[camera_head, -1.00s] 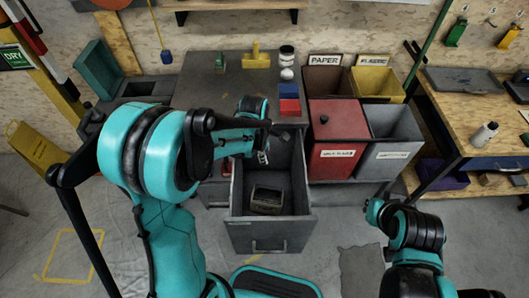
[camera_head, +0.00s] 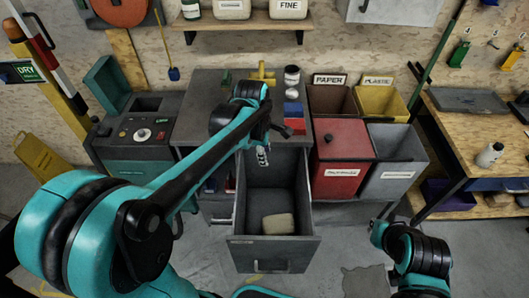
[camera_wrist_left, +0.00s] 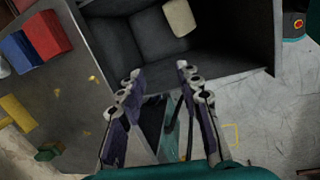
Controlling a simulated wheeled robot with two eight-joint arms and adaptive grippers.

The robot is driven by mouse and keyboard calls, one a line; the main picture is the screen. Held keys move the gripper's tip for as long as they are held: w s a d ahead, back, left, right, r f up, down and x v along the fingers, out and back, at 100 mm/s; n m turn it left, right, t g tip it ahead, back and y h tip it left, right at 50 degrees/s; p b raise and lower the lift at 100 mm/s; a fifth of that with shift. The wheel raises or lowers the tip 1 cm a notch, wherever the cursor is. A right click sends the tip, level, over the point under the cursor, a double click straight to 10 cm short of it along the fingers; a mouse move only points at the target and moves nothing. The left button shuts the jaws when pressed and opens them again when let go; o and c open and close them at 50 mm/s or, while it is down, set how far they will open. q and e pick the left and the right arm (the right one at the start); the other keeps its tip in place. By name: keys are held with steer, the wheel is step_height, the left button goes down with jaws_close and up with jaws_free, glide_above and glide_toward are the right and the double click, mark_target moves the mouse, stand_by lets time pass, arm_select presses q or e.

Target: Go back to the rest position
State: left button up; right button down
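My left gripper (camera_head: 262,155) hangs over the back left part of the open drawer (camera_head: 270,252) in the head view. In the left wrist view its two fingers (camera_wrist_left: 158,74) are spread with nothing between them. A pale beige block-like thing (camera_head: 278,224) lies on the drawer floor near its front, apart from the gripper. It also shows in the left wrist view (camera_wrist_left: 180,18). My right arm (camera_head: 412,258) is folded low at the right of the head view, and its gripper does not show.
The grey cabinet top (camera_head: 215,103) holds a blue block (camera_head: 293,110), a red block (camera_head: 295,126) and a yellow thing (camera_head: 262,75). A red bin (camera_head: 343,145) and a grey bin (camera_head: 395,155) stand to the right. A workbench (camera_head: 465,125) is at far right.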

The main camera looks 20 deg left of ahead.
stand_by(0.3)
arm_select(q)
steer(key=s+a+r+m+t, duration=0.1)
steer(key=s+m+t, duration=0.4)
steer(key=s+m, duration=1)
steer(key=a+m, duration=0.1)
steer(key=m, duration=0.3)
steer(key=shift+r+m+y, duration=0.2)
steer(key=shift+m+y, duration=0.1)
steer(key=shift+y, duration=0.1)
